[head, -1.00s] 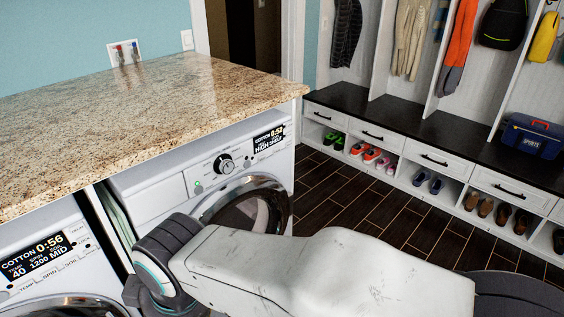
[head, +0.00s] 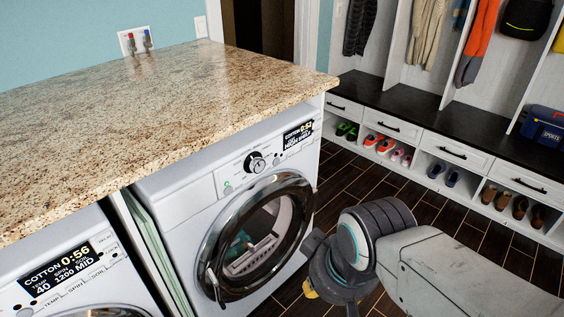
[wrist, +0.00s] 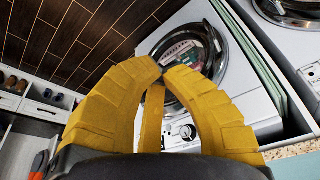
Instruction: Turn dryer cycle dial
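The dryer (head: 185,195) is the white front-loader under the granite counter, right of another machine.
The dryer's round door (head: 209,249) has a dark, shiny rim, with laundry visible inside. A second machine (head: 75,275) stands at lower left. The granite counter (head: 170,95) overhangs both. A shoe bench (head: 425,125) lines the back right. Dark tiled floor (head: 350,180) is clear between.

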